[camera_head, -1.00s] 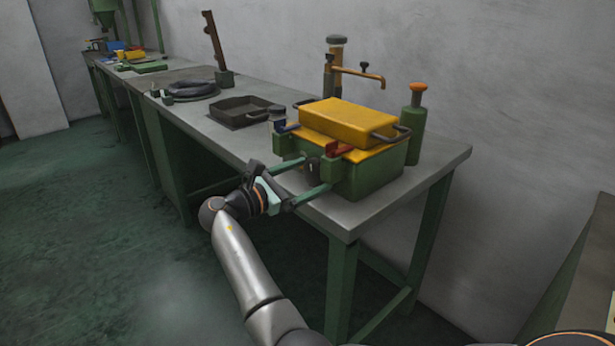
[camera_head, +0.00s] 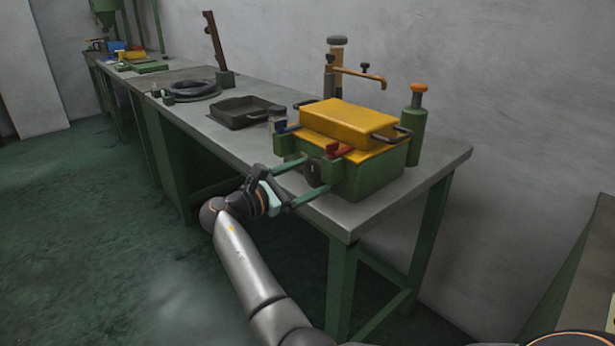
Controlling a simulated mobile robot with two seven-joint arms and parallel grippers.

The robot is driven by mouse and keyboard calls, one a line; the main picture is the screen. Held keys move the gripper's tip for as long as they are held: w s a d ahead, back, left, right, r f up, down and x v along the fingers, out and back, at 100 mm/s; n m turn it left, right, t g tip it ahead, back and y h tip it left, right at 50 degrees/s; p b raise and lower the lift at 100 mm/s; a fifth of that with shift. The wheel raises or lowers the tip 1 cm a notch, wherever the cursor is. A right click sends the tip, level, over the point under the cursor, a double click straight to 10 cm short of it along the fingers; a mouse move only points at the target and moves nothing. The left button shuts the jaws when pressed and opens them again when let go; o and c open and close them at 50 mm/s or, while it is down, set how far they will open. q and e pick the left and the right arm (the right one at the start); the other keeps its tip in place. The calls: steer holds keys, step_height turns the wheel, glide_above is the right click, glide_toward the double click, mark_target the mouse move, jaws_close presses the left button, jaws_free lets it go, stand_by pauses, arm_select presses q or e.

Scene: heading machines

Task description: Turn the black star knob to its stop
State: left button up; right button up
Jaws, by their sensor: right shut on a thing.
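The black star knob (camera_head: 313,173) sits on the front of a green machine box (camera_head: 368,178) at the near end of the bench. My right gripper (camera_head: 316,172) reaches it from the front left, with one green finger above and one below the knob. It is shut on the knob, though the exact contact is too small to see. The knob's lobes and any stop mark cannot be made out. My left gripper is not in view.
A yellow block (camera_head: 345,118) with dark handles lies on the box. A green cylinder (camera_head: 413,128) stands behind. A dark tray (camera_head: 243,112) lies farther along the bench (camera_head: 352,217).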

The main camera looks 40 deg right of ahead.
steer(key=shift+m, duration=1.1)
steer(key=shift+s+m, duration=0.1)
steer(key=shift+m, duration=0.6)
steer(key=shift+f+m, duration=0.1)
steer(key=shift+m, duration=0.4)
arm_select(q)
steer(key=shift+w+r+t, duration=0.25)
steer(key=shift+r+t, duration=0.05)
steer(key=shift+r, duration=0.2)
arm_select(e)
steer(key=shift+m, duration=0.5)
steer(key=o, duration=1.1)
